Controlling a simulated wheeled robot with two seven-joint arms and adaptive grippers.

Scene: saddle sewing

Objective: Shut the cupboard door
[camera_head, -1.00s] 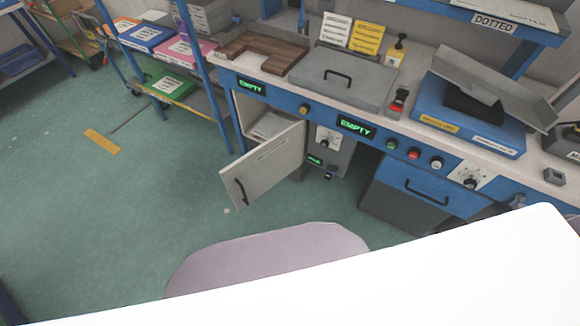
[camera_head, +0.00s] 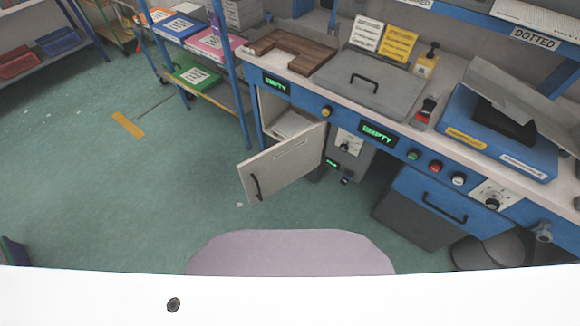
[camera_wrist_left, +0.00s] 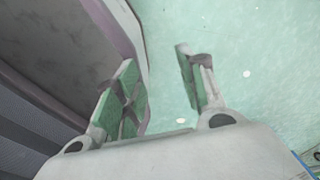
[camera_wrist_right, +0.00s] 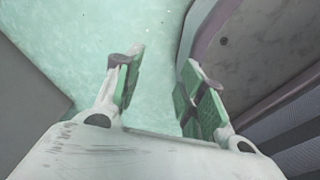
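The cupboard door (camera_head: 284,163) is a pale panel with a black handle (camera_head: 256,187). It stands open, swung out from the cupboard (camera_head: 283,112) under the left end of the workbench. White material (camera_head: 292,125) lies inside the opening. Neither gripper shows in the head view. In the left wrist view my left gripper (camera_wrist_left: 160,88) is open and empty, its green-padded fingers apart over the green floor. In the right wrist view my right gripper (camera_wrist_right: 160,88) is open and empty over the floor. The door is not recognisable in either wrist view.
The workbench carries a grey lidded box (camera_head: 368,83) and a blue unit (camera_head: 497,134). A blue drawer (camera_head: 447,200) sits at the right below it. A shelf rack (camera_head: 219,98) stands left of the cupboard.

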